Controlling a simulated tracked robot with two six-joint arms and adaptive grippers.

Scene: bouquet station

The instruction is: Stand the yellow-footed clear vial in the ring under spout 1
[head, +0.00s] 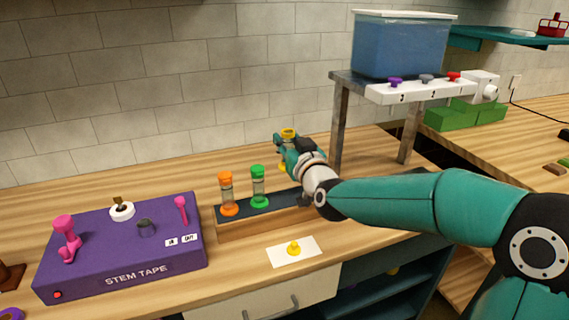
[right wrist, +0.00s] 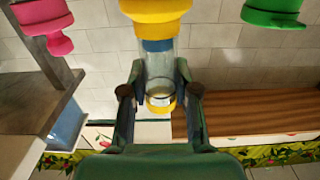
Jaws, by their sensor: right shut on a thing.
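The yellow-footed clear vial (right wrist: 160,62) is held between the two fingers of my right gripper (right wrist: 160,95), which is shut on it. In the head view the right gripper (head: 287,145) is raised above the back right of the vial rack (head: 262,226), with a yellow end (head: 288,132) of the vial above the fingers and some yellow below. The vial looks about upright. The spout stand (head: 415,92) is to the right of the gripper, with purple, grey and red taps. I cannot make out the ring under spout 1. My left gripper is not in view.
An orange vial (head: 227,193) and a green vial (head: 259,186) stand in the rack. A yellow piece (head: 293,248) sits on a white card (head: 291,252) in front. A purple STEM TAPE box (head: 120,245) is at left. A stand leg (head: 340,125) is close right of the gripper.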

